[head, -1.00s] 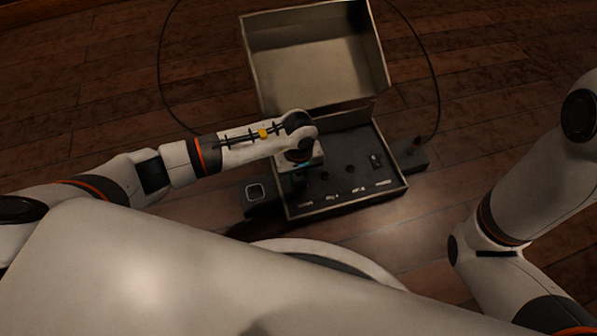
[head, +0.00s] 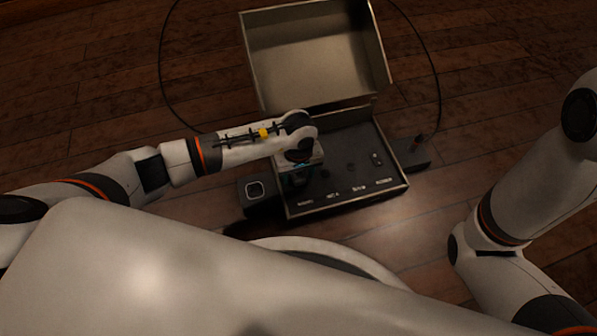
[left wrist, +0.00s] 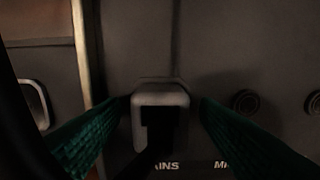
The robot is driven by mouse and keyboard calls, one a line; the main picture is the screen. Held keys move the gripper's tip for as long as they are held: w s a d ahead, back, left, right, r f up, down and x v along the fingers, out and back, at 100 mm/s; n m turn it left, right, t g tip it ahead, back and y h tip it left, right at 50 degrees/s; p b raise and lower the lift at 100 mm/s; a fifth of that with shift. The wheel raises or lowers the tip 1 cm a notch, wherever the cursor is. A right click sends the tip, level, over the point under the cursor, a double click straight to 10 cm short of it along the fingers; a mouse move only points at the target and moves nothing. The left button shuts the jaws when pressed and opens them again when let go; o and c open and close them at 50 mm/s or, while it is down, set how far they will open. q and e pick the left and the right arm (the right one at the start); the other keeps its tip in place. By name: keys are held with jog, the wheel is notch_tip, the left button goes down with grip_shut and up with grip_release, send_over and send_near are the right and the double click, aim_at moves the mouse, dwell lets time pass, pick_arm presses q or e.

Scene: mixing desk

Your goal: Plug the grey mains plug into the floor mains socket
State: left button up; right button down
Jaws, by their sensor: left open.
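A pale grey block with rounded corners and a dark middle, which looks like the grey mains plug (left wrist: 146,101), stands at the panel above a label ending in "INS". My left gripper (left wrist: 153,130) is open, with one green finger on each side of it; I cannot tell whether they touch it. In the head view the left gripper (head: 297,180) is over the left part of the case, and the arm hides the plug. The floor mains socket (head: 255,190), a dark box with a pale square ring, lies left of the case. Its ring also shows in the left wrist view (left wrist: 38,101). My right gripper is out of view.
The open case (head: 348,203) has its lid (head: 315,55) raised at the back and a dark panel with knobs and labels. A small dark box (head: 411,153) stands to its right. Black cable (head: 160,75) loops around on the wooden floor.

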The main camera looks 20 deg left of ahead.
pick_arm(q)
notch_tip(320, 180, up, 12)
jog(key=p, duration=0.7)
